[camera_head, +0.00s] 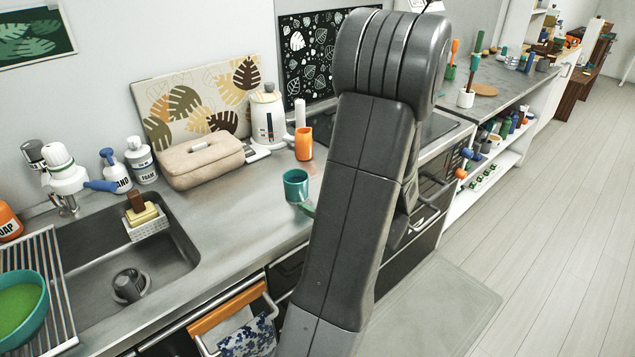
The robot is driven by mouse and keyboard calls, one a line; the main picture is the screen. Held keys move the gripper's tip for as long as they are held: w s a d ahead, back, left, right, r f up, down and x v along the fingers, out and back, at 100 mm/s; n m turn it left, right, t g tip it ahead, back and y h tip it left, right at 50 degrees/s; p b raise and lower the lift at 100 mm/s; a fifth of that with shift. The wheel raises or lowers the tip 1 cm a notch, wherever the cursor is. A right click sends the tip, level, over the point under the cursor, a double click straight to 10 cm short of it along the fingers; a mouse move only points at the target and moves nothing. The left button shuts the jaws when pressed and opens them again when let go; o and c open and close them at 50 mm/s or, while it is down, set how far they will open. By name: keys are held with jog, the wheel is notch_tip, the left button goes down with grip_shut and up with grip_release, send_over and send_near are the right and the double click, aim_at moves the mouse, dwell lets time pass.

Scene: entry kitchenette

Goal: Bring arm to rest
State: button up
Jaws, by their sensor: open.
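My arm shows as a dark grey column of links rising from the bottom middle. It bends over at a rounded elbow near the top and hides part of the counter and the hob behind it. Part of a further dark link shows just right of the upright one. My gripper cannot be made out; the arm hides whatever is behind it.
A teal cup (297,185) and an orange cup (304,146) stand on the counter (232,208) left of my arm. A kettle (268,118) stands behind them. A sink (105,275) is at left. The floor (565,240) at right is clear.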

aim_at(296, 185)
jog(key=x, duration=1.2)
jog(key=shift+w+a+f, duration=0.1)
jog(key=shift+f, duration=0.25)
jog(key=shift+r+p, duration=0.5)
jog(key=shift+p, duration=0.15)
jog(key=shift+r, duration=0.45)
